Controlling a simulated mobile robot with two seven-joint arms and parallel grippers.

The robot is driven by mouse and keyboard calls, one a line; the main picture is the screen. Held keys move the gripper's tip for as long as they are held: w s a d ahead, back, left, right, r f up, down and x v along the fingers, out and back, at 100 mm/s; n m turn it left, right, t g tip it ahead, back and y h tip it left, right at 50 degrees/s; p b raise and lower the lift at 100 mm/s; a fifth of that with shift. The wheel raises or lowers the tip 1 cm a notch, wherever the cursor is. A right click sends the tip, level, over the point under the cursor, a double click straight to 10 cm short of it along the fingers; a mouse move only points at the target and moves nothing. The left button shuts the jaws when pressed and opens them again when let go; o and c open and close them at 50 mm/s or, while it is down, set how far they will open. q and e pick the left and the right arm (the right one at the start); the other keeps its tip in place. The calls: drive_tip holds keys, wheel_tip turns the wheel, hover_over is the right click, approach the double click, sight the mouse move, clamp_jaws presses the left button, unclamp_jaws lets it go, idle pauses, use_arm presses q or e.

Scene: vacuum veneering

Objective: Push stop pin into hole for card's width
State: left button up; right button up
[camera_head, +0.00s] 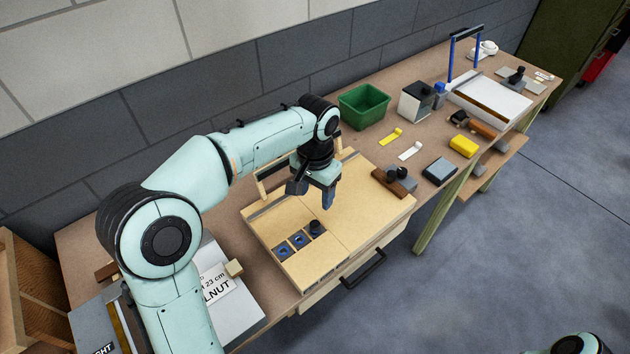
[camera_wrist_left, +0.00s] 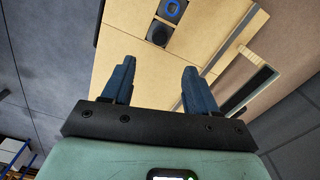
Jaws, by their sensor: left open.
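The stop pin (camera_head: 316,227) is a dark knob standing in the row of holes on the pale wooden board (camera_head: 364,214). Two blue-ringed holes (camera_head: 282,251) lie beside it towards the lower left. In the left wrist view the pin (camera_wrist_left: 159,34) shows as a dark round top on a dark square, with one blue-ringed hole (camera_wrist_left: 172,9) beyond it. How deep the pin sits cannot be told. My left gripper (camera_head: 312,194) is open and empty above the board, apart from the pin. The white card (camera_head: 215,290) reads "23 cm" and "LNUT", partly hidden by my left arm.
A green bin (camera_head: 364,106) stands at the back of the bench. A brown block with dark knobs (camera_head: 394,180) lies at the board's right edge. A dark drawer handle (camera_head: 363,270) sticks out in front. Yellow and grey items and a blue-framed press (camera_head: 490,98) stand farther right.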

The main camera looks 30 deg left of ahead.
sight(315, 224)
use_arm(q)
wheel_tip(315, 224, down, 11)
drive_tip(key=shift+s+r+b, duration=0.15)
drive_tip(key=shift+b, duration=0.45)
drive_tip(key=shift+f, duration=0.7)
use_arm(e)
drive_tip(key=shift+s+f, duration=0.8)
drive_tip(key=shift+f, duration=0.15)
use_arm(q)
drive_tip(key=shift+c, duration=0.3)
clamp_jaws()
drive_tip(key=c, duration=0.6)
unclamp_jaws()
drive_tip(key=shift+c, duration=0.2)
clamp_jaws()
drive_tip(key=shift+r, duration=0.1)
drive_tip(key=shift+r, duration=0.1)
use_arm(e)
drive_tip(key=shift+r, duration=0.1)
